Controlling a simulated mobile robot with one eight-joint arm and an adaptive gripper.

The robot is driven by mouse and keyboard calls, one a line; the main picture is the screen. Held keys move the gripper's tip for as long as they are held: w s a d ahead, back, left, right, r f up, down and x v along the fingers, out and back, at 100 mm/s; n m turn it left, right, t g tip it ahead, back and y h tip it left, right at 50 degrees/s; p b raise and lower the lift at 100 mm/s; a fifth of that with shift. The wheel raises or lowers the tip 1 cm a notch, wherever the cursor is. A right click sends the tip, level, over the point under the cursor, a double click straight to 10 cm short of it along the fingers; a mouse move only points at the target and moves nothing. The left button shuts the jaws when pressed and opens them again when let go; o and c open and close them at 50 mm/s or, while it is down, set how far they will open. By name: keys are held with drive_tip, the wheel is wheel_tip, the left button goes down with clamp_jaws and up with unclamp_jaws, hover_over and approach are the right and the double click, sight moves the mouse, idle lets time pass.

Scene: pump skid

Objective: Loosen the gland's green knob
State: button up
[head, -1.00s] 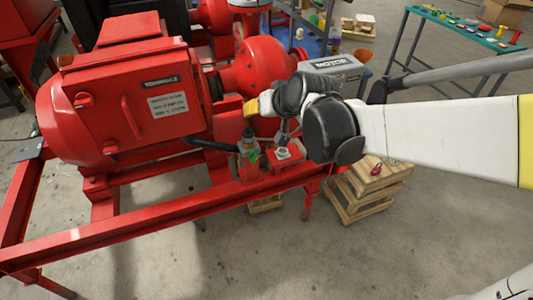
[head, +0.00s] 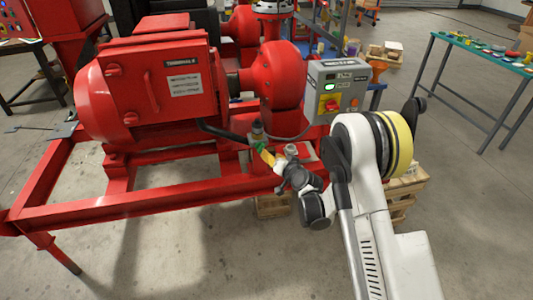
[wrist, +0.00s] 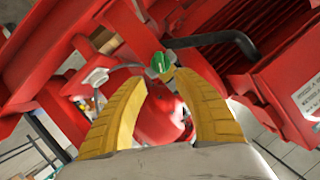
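The green knob (wrist: 160,63) shows in the wrist view just beyond and between my fingertips. In the head view the green knob (head: 260,146) sits low on the gland (head: 257,130), beside the red pump casing. My gripper (wrist: 161,79) has two yellow fingers standing apart, with nothing held between them. In the head view my gripper (head: 267,157) is right in front of the knob and partly covers it. I cannot tell whether a finger touches the knob.
A black bent pipe (head: 222,131) runs close to the left of the gland. The red motor (head: 155,85) stands to the left. A grey control box (head: 336,90) stands to the right. The red frame rail (head: 150,201) lies below. Open floor is in front.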

sight(262, 149)
drive_tip(key=b+x, duration=0.3)
drive_tip(key=x, duration=0.7)
drive_tip(key=shift+s, duration=0.1)
clamp_jaws()
